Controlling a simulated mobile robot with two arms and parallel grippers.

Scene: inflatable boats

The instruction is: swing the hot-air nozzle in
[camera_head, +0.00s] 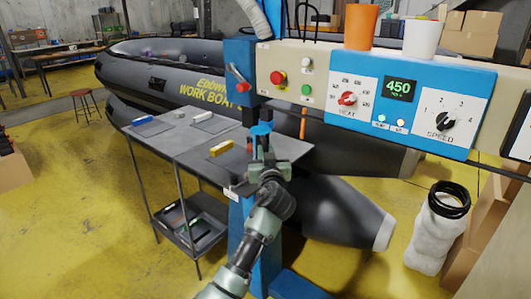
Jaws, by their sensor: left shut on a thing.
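The blue hot-air machine stands in front of me, its control panel (398,100) reading 450 in green. My left gripper (262,143) reaches up from the bottom centre and is shut on a small blue part (261,128) below the machine's head. This part looks like the handle of the hot-air nozzle, but the nozzle itself is hard to make out behind my fingers. A red-tipped lever (238,82) sits on the blue head to the upper left. My right gripper is out of view.
A grey work table (185,132) with small tools stands left of the gripper, close to it. A grey work boat (165,75) lies behind. An orange cup (360,27) and a white cup (421,38) stand on the machine. Yellow floor is free at lower left.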

